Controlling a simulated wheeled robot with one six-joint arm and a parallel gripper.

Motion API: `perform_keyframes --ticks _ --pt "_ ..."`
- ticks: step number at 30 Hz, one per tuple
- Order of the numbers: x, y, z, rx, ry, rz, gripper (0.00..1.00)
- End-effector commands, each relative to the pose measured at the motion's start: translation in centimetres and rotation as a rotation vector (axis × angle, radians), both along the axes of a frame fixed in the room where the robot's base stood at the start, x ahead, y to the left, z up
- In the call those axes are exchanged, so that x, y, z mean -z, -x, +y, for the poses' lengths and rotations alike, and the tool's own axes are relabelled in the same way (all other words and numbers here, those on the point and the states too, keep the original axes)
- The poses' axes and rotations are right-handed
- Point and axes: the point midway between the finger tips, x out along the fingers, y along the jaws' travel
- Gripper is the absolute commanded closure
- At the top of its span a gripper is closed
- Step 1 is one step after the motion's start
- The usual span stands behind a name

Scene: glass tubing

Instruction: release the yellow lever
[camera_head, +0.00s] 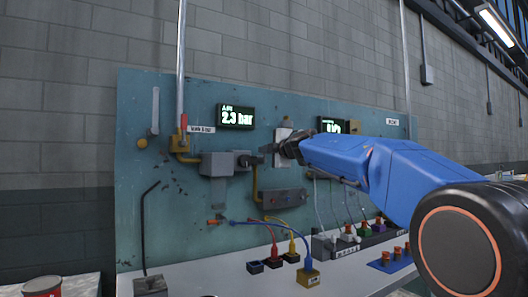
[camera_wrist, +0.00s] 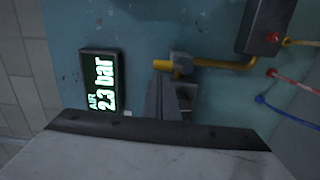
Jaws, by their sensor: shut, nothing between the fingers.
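In the wrist view a short yellow stub (camera_wrist: 163,66) sticks out of a grey fitting (camera_wrist: 181,62); it may be the yellow lever, but I cannot be sure. A bent yellow pipe (camera_wrist: 225,63) leaves the fitting's other side. The pipe also shows in the head view (camera_head: 255,184), below the fitting. My gripper (camera_wrist: 160,82) is shut and empty, its fingertips close to the stub. I cannot tell whether they touch it. In the head view my gripper (camera_head: 266,149) is in front of the teal panel, hiding part of the fitting area.
A display reading 2.3 bar (camera_head: 235,116) is on the teal panel (camera_head: 140,200). A grey box with a red button (camera_head: 284,198) sits below the fitting. Coloured cables and plug blocks (camera_head: 308,274) occupy the bench. A yellow elbow (camera_head: 181,147) is at the panel's left.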

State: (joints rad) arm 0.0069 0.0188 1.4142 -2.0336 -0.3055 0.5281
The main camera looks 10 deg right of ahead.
Motion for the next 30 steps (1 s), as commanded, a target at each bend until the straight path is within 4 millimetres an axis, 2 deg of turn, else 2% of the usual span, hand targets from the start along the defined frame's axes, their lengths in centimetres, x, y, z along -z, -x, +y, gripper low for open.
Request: perform_keyframes --ticks 14,30 --pt "-0.2 -0.2 -0.5 0.000 -0.101 0.034 1.00" --pt "-0.5 -0.8 -2.6 0.001 -0.541 0.176 1.00"
